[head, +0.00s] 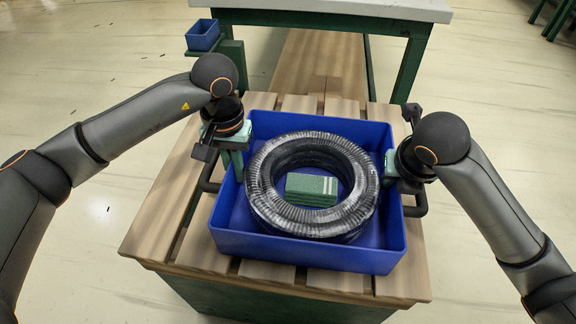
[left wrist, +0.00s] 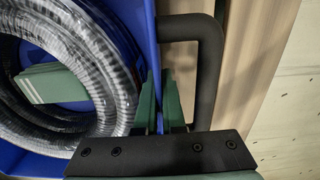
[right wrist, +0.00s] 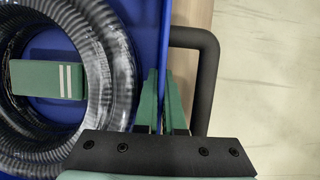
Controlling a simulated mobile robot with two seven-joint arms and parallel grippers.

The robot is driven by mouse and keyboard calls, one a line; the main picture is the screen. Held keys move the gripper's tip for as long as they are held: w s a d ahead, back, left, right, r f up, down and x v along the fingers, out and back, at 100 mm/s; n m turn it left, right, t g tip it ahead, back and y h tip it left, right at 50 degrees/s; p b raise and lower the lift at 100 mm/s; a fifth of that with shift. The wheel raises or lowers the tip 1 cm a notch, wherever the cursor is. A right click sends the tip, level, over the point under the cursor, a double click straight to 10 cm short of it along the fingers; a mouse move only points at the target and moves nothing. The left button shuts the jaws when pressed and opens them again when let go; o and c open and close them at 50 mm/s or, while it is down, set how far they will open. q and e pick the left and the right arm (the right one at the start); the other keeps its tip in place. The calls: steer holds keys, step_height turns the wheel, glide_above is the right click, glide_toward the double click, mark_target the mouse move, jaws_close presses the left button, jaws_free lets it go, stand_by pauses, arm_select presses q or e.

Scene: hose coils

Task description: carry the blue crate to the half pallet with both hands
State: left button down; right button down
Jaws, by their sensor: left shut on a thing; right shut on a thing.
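The blue crate (head: 300,252) sits upright on a slatted wooden platform (head: 165,228) with a green base. A coil of grey ribbed hose (head: 268,208) lies in the crate, with a green block with white stripes (head: 312,190) in its middle. My left gripper (head: 232,168) is shut on the crate's left wall, and its fingers show in the left wrist view (left wrist: 160,105). My right gripper (head: 387,170) is shut on the right wall, its fingers astride it in the right wrist view (right wrist: 162,105). Black handles stand outside both walls. I cannot tell if the platform is the half pallet.
Behind the platform stands a table with a pale top (head: 340,8) and green legs, with wooden boards (head: 310,62) beneath it. A small blue bin (head: 203,36) is at the upper left. The pale floor (head: 80,100) is clear on both sides.

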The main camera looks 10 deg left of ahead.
arm_select(q)
steer(key=c, duration=1)
jaws_free()
arm_select(e)
steer(key=c, duration=1)
jaws_free()
steer(key=shift+r, duration=0.1)
